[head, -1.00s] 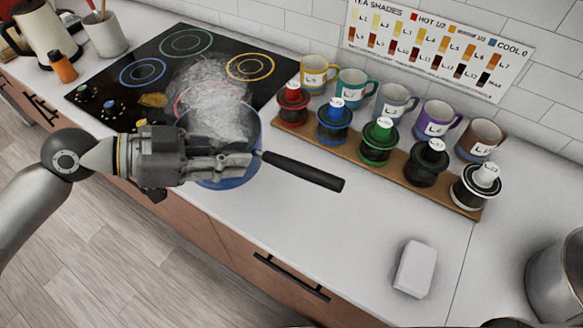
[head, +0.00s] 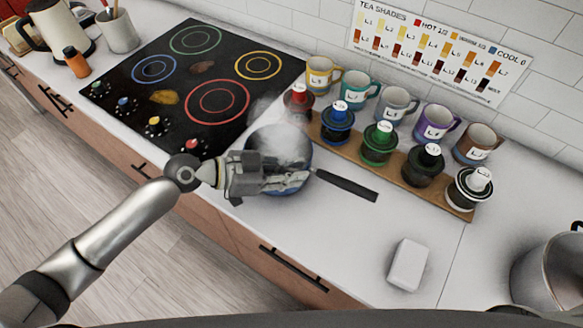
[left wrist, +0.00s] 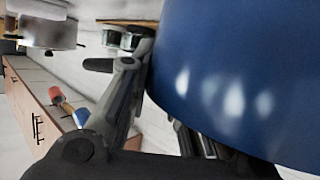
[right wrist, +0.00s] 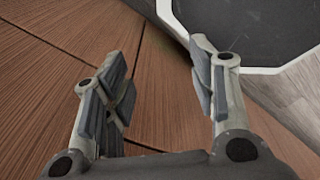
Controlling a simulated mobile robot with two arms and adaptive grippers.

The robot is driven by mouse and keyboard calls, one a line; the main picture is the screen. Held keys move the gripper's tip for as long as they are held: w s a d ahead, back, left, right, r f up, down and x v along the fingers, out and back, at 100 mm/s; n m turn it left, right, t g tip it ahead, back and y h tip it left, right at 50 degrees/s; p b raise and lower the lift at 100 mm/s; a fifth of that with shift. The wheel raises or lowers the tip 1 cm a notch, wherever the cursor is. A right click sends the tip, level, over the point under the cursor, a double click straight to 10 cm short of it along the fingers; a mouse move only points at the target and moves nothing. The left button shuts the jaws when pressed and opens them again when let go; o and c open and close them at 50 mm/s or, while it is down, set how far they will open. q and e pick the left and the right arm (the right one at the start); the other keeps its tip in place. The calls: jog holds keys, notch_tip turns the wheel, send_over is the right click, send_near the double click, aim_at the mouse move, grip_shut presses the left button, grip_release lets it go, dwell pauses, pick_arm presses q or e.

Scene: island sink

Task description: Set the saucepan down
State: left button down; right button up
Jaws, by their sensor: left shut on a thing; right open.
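The blue saucepan (head: 258,150) is over the white counter (head: 235,215), just right of the stove, with steam above its open top. I cannot tell whether its base touches the counter. Its black handle (head: 347,187) points right and toward the front edge. My left gripper (head: 296,181) is shut on the saucepan at its near side, by the handle's root, and hides part of its wall. In the left wrist view the saucepan's blue wall (left wrist: 235,70) fills the right side. My right gripper (right wrist: 163,75) is open and empty in front of brown wooden panels.
The black stove (head: 130,92) with coloured rings lies to the left. A wooden rack (head: 395,171) with several capped jars and mugs stands close behind the saucepan. A white block (head: 408,265) and a metal pot (head: 548,270) are to the right.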

pick_arm(q)
jog(key=shift+f, duration=0.1)
jog(key=shift+f, duration=0.15)
jog(key=c, duration=1.3)
grip_release()
